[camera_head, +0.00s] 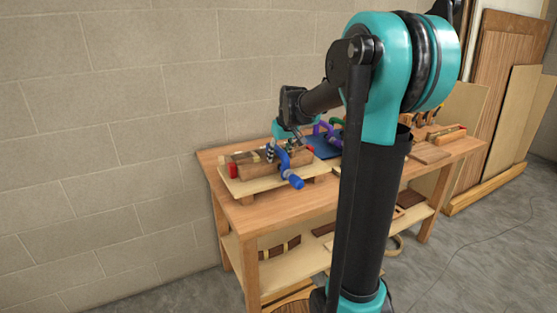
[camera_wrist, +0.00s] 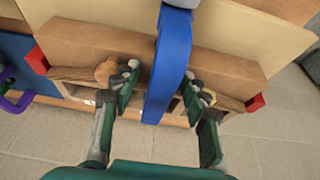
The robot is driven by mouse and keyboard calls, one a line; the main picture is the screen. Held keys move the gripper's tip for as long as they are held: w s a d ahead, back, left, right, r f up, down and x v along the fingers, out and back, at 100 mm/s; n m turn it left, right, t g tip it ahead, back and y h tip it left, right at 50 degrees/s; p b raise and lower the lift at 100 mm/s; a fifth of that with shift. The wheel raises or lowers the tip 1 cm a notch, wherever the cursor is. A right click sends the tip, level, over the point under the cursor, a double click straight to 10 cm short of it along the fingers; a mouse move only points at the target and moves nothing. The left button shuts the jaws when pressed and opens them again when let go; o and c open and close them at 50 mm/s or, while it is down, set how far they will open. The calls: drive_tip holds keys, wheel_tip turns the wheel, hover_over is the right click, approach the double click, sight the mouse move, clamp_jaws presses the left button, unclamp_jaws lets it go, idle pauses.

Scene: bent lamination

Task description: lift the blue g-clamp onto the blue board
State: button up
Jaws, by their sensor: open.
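The blue g-clamp (camera_head: 292,179) sits across a wooden block assembly (camera_head: 262,171) on a raised pale board, its handle end sticking out toward the front. In the wrist view its blue frame (camera_wrist: 168,68) runs between the fingers of my gripper (camera_wrist: 161,90). The fingers are open, one on each side of the frame, with gaps visible. The blue board (camera_head: 323,146) lies on the bench right of the assembly, partly hidden by my arm. A blue patch at the left of the wrist view (camera_wrist: 14,44) looks like the same board.
A purple clamp (camera_head: 325,128) is at the blue board, with a green one beside it. Red blocks (camera_wrist: 37,61) mark the assembly's ends. The wooden bench (camera_head: 285,212) has bare top in front. A block wall stands behind; my arm hides the bench's middle.

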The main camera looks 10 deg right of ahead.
drive_tip(key=shift+c, duration=0.2)
clamp_jaws()
wheel_tip(320, 180, up, 29)
idle(1.8)
drive_tip(key=shift+d, duration=0.1)
